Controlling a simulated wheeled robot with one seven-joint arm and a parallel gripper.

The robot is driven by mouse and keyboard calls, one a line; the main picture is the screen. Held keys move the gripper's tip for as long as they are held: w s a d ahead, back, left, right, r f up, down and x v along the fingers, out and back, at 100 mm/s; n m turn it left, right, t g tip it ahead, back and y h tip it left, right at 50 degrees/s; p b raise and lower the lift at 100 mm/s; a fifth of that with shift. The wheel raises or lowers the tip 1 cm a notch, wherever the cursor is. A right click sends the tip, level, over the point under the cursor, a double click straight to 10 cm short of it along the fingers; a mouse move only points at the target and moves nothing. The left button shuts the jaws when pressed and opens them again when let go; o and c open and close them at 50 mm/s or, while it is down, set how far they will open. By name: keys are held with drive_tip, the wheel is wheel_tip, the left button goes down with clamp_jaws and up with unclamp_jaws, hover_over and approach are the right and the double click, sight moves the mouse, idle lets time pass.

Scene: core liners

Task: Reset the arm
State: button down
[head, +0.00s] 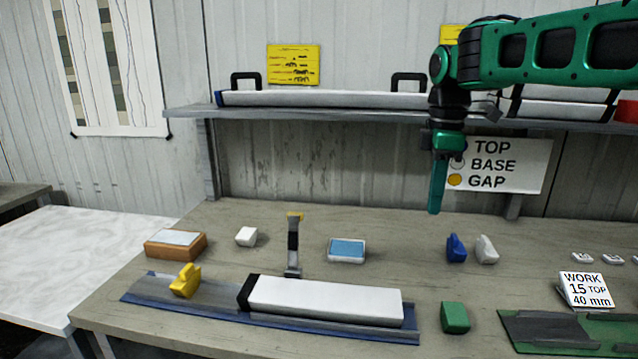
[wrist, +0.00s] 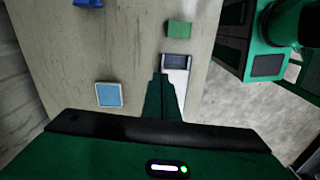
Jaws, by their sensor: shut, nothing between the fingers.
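My arm is green and black and comes in from the upper right of the head view. My gripper (head: 434,210) points straight down above the back part of the workbench (head: 390,222), with its fingertips clear of the surface. In the wrist view my gripper (wrist: 163,76) is shut with nothing between its fingers. Its fingers hide part of the white core liner (wrist: 178,75) below. The same white liner (head: 325,300) lies in a blue-grey channel (head: 215,308) at the front of the bench in the head view.
A blue block (head: 456,248), a whitish block (head: 486,250) and a green block (head: 455,317) stand at right. A blue pad (head: 347,249), an upright tool (head: 293,245), a yellow piece (head: 185,281) and a wooden box (head: 176,245) are further left. A shelf (head: 330,113) runs behind.

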drive_tip(key=s+d+f+m, duration=0.5)
drive_tip(key=s+m, duration=0.2)
drive_tip(key=s, duration=0.3)
drive_tip(key=s+d+f+m, duration=0.6)
drive_tip(key=s+m, duration=0.1)
drive_tip(key=s, duration=0.4)
drive_tip(key=s+d+f+m, duration=0.6)
drive_tip(key=s+m, duration=0.1)
drive_tip(key=s, duration=0.3)
drive_tip(key=shift+s+d+f+m, duration=0.2)
drive_tip(key=shift+s+f+m, duration=0.05)
drive_tip(key=shift+m, duration=0.05)
